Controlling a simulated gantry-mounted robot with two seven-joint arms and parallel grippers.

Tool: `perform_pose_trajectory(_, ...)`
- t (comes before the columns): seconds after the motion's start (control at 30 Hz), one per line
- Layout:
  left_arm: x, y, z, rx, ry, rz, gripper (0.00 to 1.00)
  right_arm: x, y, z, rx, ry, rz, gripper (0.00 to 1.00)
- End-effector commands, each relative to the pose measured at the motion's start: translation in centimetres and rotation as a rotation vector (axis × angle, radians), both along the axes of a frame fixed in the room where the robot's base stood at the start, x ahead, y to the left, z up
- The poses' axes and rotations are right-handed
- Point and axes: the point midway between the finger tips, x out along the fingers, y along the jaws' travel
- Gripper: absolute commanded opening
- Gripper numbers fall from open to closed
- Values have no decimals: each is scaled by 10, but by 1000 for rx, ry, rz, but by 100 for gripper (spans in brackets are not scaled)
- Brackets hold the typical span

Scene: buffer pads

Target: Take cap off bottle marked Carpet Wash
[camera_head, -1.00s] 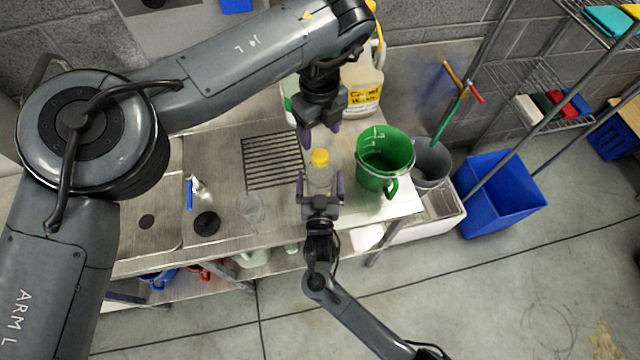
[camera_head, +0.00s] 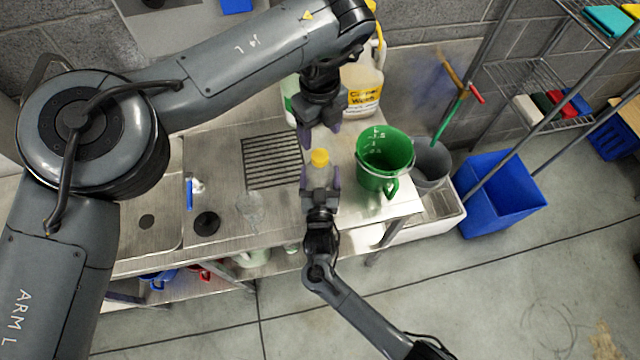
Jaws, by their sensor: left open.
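A small clear bottle (camera_head: 320,178) with a yellow cap (camera_head: 320,157) stands upright near the front edge of the steel counter; no label on it can be read. My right gripper (camera_head: 321,183) comes from the front, its fingers closed against both sides of the bottle's body. My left gripper (camera_head: 320,135) points down, open and empty, just above and behind the yellow cap, apart from it. A large jug (camera_head: 364,80) with a yellow label reading "Carpet Wash" stands at the back, partly hidden by my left arm.
A green bucket (camera_head: 385,155) stands close to the right of the bottle. A black drain rack (camera_head: 270,162), a clear glass-like vessel (camera_head: 250,207) and a black disc (camera_head: 206,223) are to the left. A grey bucket (camera_head: 431,160) and blue bin (camera_head: 500,192) are farther right.

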Motion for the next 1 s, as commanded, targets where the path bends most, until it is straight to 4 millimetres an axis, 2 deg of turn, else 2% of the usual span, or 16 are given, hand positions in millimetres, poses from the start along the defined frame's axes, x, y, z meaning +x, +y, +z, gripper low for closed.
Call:
perform_pose_trajectory(0.03, 0, 0, 0, 0, 0, 0, 66, 0, 0, 0, 0, 0, 0, 28)
perform_pose_trajectory(0.2, 0, 0, 0, 0, 0, -17, 66, 0, 0, 0, 0, 0, 0, 2)
perform_pose_trajectory(0.33, 0, 0, 0, -1, 2, -92, 66, 0, 0, 0, 0, 0, 0, 0)
perform_pose_trajectory(0.47, -1, -2, 0, -10, 7, -249, 66, 0, 0, 0, -1, 0, 0, 0)
perform_pose_trajectory(0.67, -4, -11, -1, -47, 8, -640, 66, 0, 0, 0, -1, 0, 0, 0)
perform_pose_trajectory(1.0, -10, -24, -10, -107, -19, -1432, 66, 0, 0, 0, -1, 0, 0, 0)
